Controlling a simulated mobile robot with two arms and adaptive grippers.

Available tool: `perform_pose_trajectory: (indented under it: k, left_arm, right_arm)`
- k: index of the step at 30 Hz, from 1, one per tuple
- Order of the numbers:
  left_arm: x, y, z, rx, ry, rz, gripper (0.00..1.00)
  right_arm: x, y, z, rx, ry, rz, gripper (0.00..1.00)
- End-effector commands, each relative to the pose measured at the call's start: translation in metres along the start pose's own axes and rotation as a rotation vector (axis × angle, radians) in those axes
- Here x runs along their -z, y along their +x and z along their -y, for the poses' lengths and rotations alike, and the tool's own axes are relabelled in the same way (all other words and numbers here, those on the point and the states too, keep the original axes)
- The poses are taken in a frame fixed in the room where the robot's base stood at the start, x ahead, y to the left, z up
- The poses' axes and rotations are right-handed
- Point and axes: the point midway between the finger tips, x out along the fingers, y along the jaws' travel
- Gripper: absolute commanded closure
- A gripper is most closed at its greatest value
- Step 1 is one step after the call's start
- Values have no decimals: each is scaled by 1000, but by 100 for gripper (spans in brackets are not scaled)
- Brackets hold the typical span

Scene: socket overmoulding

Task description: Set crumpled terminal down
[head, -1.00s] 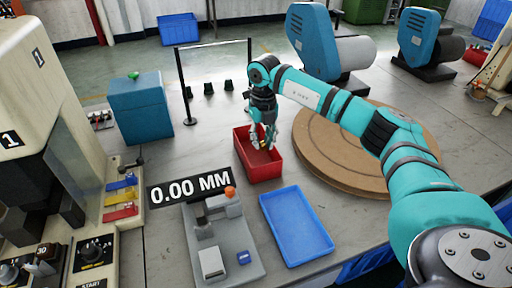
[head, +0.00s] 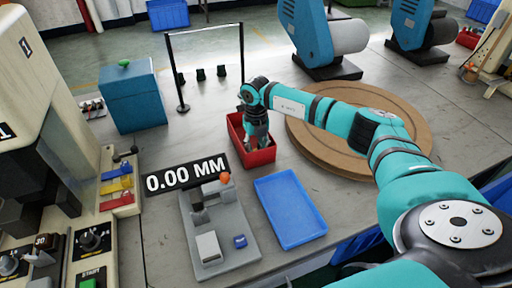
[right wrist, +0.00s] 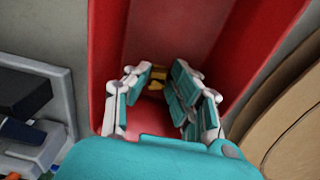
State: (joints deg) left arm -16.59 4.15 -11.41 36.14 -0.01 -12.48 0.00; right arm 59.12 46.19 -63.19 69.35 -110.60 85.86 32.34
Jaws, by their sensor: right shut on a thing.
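My right gripper (head: 257,146) reaches down inside the red bin (head: 264,158). In the right wrist view, the gripper (right wrist: 168,85) is shut on a small brass-coloured piece, the terminal (right wrist: 157,77), low between the walls of the red bin (right wrist: 225,40). The fingers hide much of the terminal, so its crumpled shape cannot be made out. Whether it touches the bin floor I cannot tell. The terminal is hidden in the head view. My left gripper is not in view.
An empty blue tray (head: 291,222) and a grey gauge fixture (head: 222,247) with a 0.00 MM display (head: 181,176) stand in front of the bin. Round brown boards (head: 340,150) lie to the right. A teal box (head: 135,101) and a metal frame (head: 181,75) stand behind.

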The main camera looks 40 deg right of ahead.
Motion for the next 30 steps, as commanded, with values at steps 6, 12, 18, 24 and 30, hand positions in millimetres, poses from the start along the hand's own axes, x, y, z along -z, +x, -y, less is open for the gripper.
perform_pose_trajectory:
  k: [6,12,18,24,30]
  left_arm:
    - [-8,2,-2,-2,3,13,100]
    - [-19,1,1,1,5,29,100]
    - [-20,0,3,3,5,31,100]
    - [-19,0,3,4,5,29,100]
    - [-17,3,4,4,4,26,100]
  right_arm:
    - [0,3,0,0,0,0,72]
    - [0,2,0,1,0,0,56]
    - [0,1,0,0,0,0,56]
    - [-1,-19,1,0,1,4,56]
    - [-1,-63,0,0,0,5,56]
